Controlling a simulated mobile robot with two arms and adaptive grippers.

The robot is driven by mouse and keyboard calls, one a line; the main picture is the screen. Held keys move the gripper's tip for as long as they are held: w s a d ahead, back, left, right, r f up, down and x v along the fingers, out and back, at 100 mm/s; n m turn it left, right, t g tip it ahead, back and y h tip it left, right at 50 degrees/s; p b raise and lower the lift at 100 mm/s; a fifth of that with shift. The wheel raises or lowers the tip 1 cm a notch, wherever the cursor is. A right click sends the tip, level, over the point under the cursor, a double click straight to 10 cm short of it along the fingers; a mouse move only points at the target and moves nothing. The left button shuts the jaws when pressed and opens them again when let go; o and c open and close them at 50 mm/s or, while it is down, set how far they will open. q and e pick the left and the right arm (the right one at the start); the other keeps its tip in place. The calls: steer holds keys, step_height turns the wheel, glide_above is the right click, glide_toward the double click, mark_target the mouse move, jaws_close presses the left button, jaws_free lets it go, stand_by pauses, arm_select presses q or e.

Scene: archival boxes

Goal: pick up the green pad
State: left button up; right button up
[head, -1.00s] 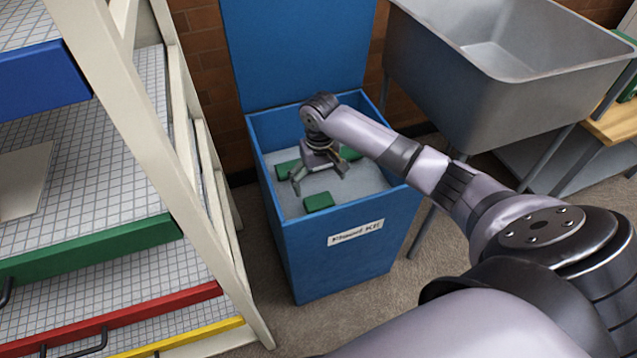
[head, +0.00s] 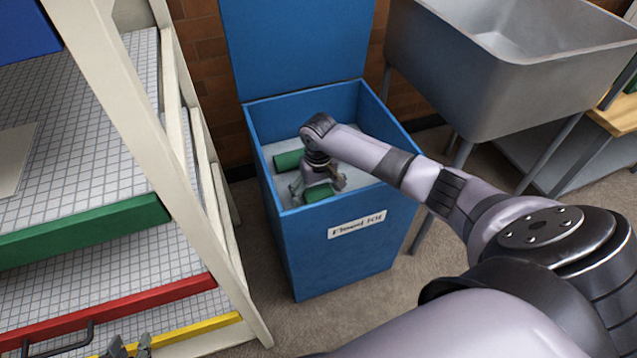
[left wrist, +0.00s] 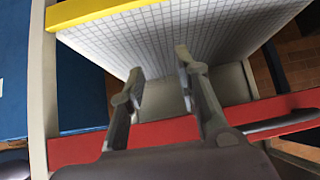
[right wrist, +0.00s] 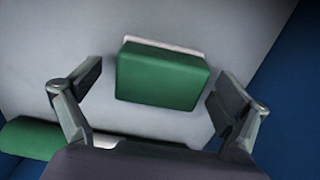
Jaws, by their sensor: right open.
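The green pad (head: 318,193) is a small block lying on the grey floor inside the blue bin, near its front wall. In the right wrist view the green pad (right wrist: 162,78) has a pale strip along its far edge. My right gripper (head: 318,186) reaches down into the bin over it. Its open fingers (right wrist: 158,88) stand on either side of the pad, apart from it. My left gripper (head: 128,347) is at the bottom left, beside the rack. In the left wrist view its open fingers (left wrist: 160,70) are empty in front of the rack.
The blue bin (head: 355,255) has its lid up and a label on its front; its walls surround my right gripper. A green roll (head: 287,160) lies behind the pad. A rack (head: 75,235) with coloured shelf edges stands at left, a metal sink (head: 500,85) at right.

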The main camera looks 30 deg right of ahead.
steer(key=shift+f, duration=0.25)
steer(key=shift+c, duration=0.4)
steer(key=c, duration=1.2)
